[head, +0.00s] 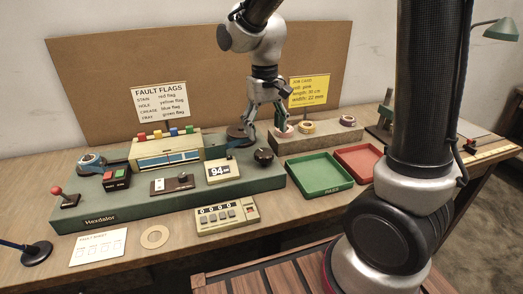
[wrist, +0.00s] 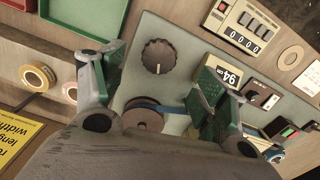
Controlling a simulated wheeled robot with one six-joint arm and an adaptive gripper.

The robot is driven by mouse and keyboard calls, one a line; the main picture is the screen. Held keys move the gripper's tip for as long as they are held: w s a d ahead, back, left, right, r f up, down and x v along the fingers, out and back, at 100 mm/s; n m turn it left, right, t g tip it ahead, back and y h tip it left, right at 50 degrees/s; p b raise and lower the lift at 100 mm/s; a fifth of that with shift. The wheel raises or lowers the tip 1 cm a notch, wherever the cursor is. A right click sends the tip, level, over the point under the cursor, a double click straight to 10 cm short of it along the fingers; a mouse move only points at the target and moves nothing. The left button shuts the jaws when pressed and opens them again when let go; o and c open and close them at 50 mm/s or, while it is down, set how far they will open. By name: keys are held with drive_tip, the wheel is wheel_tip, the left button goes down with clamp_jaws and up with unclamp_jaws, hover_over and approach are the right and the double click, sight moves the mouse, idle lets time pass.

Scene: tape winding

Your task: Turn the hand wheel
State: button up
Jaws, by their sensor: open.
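The hand wheel appears to be the dark ridged knob (head: 263,157) at the right end of the green machine (head: 225,183). In the wrist view the knob (wrist: 158,56) shows a pale pointer line and lies between my finger lines. My gripper (head: 264,124) is open and empty, pointing down above and slightly behind the knob in the head view. In the wrist view my gripper (wrist: 162,62) has its fingers spread on either side of the knob, with no contact visible. A brown reel disc (wrist: 140,120) with blue tape lies nearer the gripper body.
A green tray (head: 318,174) and a red tray (head: 358,160) stand to the right. A block (head: 318,138) with tape rolls is behind them. A display reading 94 (head: 219,170) and a counter (head: 227,215) reading zeros are at the left and front. A cream cabinet (head: 165,150) carries coloured flags.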

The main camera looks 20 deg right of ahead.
sight(264, 153)
drive_tip(key=m, duration=0.6)
drive_tip(key=shift+w+f+m, duration=0.15)
drive_tip(key=shift+w+m, duration=0.05)
drive_tip(key=shift+m, duration=0.4)
drive_tip(key=shift+f, duration=0.3)
wheel_tip(264, 153, down, 7)
drive_tip(key=shift+f, duration=0.1)
drive_tip(key=c, duration=1)
drive_tip(key=shift+n, duration=1.3)
drive_tip(key=shift+c, duration=0.2)
